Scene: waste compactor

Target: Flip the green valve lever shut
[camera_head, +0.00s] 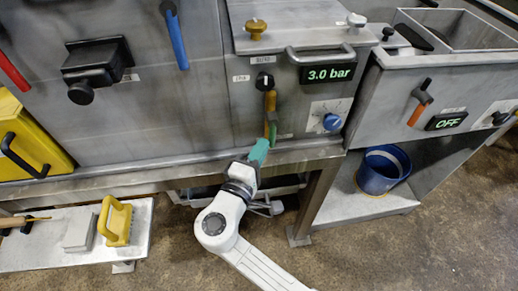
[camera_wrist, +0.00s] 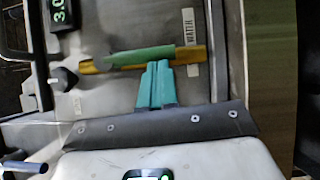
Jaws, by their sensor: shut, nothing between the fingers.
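The green valve lever (camera_head: 273,131) sits on a brass pipe (camera_head: 270,101) on the front of the steel cabinet. In the wrist view the lever (camera_wrist: 145,54) lies lengthwise along the brass pipe (camera_wrist: 191,64), about parallel to it. My gripper (camera_head: 262,145) has teal fingers and comes from below, at the lower end of the lever. In the wrist view my gripper (camera_wrist: 157,66) is shut and empty, its fingertips right beside the lever and pipe. I cannot tell whether they touch.
Above the pipe are a black knob (camera_head: 264,81) and a 3.0 bar display (camera_head: 328,74). A dial with a blue knob (camera_head: 331,122) is to the right. The bench edge (camera_head: 300,151) runs just below. A blue bucket (camera_head: 383,170) stands on the lower shelf.

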